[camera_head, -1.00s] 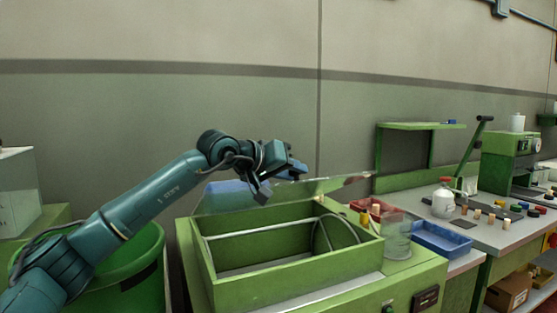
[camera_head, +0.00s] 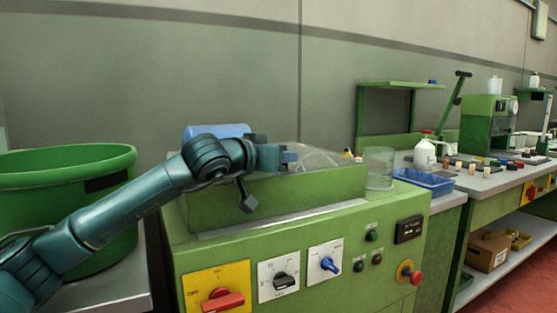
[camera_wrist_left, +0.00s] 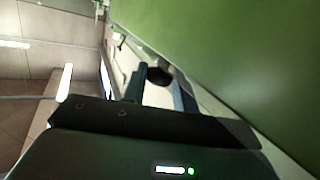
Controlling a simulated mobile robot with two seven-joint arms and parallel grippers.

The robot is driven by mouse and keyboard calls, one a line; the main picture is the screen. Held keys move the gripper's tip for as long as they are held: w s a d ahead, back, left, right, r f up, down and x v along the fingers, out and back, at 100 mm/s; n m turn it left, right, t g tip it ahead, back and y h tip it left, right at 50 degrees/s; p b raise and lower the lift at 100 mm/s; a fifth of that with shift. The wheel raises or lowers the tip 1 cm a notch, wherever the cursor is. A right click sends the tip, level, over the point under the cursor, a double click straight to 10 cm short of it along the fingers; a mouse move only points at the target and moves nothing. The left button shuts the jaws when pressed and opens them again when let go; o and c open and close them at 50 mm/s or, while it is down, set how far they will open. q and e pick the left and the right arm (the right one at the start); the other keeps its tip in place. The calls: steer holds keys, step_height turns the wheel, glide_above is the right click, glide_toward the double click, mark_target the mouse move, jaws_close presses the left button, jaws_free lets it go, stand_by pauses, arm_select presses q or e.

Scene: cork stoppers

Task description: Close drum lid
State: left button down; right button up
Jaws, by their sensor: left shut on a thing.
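The green drum housing (camera_head: 320,192) stands on the front of the green machine. Its clear lid (camera_head: 318,153) shows as a glassy sheet low over the top opening; I cannot tell whether its edge rests on the rim. My left gripper (camera_head: 291,157) is at the lid's near edge, shut on a part of it. In the left wrist view, a dark round knob (camera_wrist_left: 158,75) shows between the two fingers, with the green housing wall (camera_wrist_left: 225,50) close beside them. The arm hides part of the lid. My right gripper is not in view.
A control panel with a red switch (camera_head: 222,300) and a red stop button (camera_head: 416,277) is below the housing. A clear beaker (camera_head: 379,168) stands just right of it, then a blue tray (camera_head: 424,182) and a white bottle (camera_head: 425,154). A green tub (camera_head: 65,190) is at left.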

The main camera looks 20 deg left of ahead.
arm_select(q)
steer(key=shift+d+f, duration=0.2)
steer(key=shift+f, duration=0.35)
steer(key=c, duration=1.1)
jaws_free()
steer(key=shift+r, duration=0.1)
steer(key=shift+a, duration=0.1)
steer(key=v, duration=1.3)
steer(key=shift+s+r, duration=0.1)
steer(key=shift+r, duration=0.1)
